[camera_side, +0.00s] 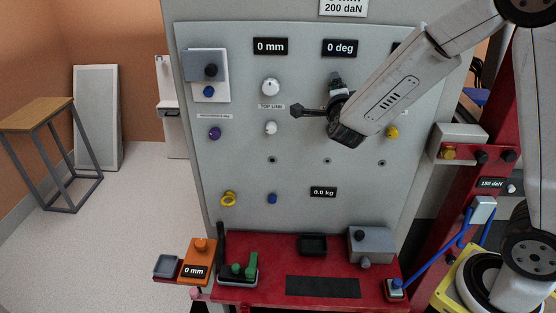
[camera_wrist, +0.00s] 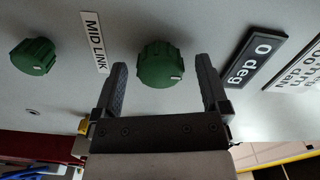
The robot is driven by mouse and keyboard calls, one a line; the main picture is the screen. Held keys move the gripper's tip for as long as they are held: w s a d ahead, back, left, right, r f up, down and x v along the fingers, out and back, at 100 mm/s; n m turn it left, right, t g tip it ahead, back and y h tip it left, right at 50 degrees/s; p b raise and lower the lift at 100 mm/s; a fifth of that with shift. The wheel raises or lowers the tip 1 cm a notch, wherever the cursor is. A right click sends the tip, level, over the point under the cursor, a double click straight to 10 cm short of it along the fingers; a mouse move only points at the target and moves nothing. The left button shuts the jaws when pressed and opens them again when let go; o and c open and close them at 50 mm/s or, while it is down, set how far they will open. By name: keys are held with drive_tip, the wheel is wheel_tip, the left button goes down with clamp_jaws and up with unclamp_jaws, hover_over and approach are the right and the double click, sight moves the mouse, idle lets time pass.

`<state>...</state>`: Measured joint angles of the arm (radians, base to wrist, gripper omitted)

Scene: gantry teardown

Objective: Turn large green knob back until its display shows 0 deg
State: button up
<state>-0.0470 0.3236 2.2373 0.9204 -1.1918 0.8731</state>
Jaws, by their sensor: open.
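The large green knob (camera_wrist: 160,64) shows in the wrist view on the grey panel, its white mark towards the right. The display beside it (camera_wrist: 254,58) reads 0 deg; it reads the same in the side view (camera_side: 340,48). My gripper (camera_wrist: 162,68) is open, with one finger on each side of the knob and a visible gap on both sides. I cannot tell how far the fingertips reach along its depth. In the side view my gripper (camera_side: 336,82) is at the panel below the display and hides the knob.
A smaller green knob (camera_wrist: 33,56) sits left of the MID LINK label (camera_wrist: 95,41). White knobs (camera_side: 271,87) and a purple knob (camera_side: 215,133) are on the panel left of my arm. A red shelf (camera_side: 235,296) with several fixtures juts out below.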

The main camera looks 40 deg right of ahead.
drive_tip(key=shift+s+a, duration=0.1)
drive_tip(key=v, duration=0.7)
drive_tip(key=shift+s+a, duration=0.2)
drive_tip(key=shift+s, duration=0.05)
idle(0.4)
drive_tip(key=a+f+n+g+y, duration=0.3)
drive_tip(key=a+f+n+y, duration=0.5)
drive_tip(key=n+y, duration=0.55)
drive_tip(key=s+d+f+n+g, duration=0.1)
drive_tip(key=s+f+n+g, duration=0.2)
drive_tip(key=s+n, duration=0.2)
drive_tip(key=s+d+f+n+g, duration=0.1)
drive_tip(key=s+f+n+g, duration=0.2)
drive_tip(key=s, duration=0.4)
drive_tip(key=n+g, duration=0.1)
drive_tip(key=n, duration=0.1)
drive_tip(key=shift+s+d+f+n+h, duration=0.3)
drive_tip(key=shift+s+n+h, duration=0.05)
drive_tip(key=shift+s, duration=0.05)
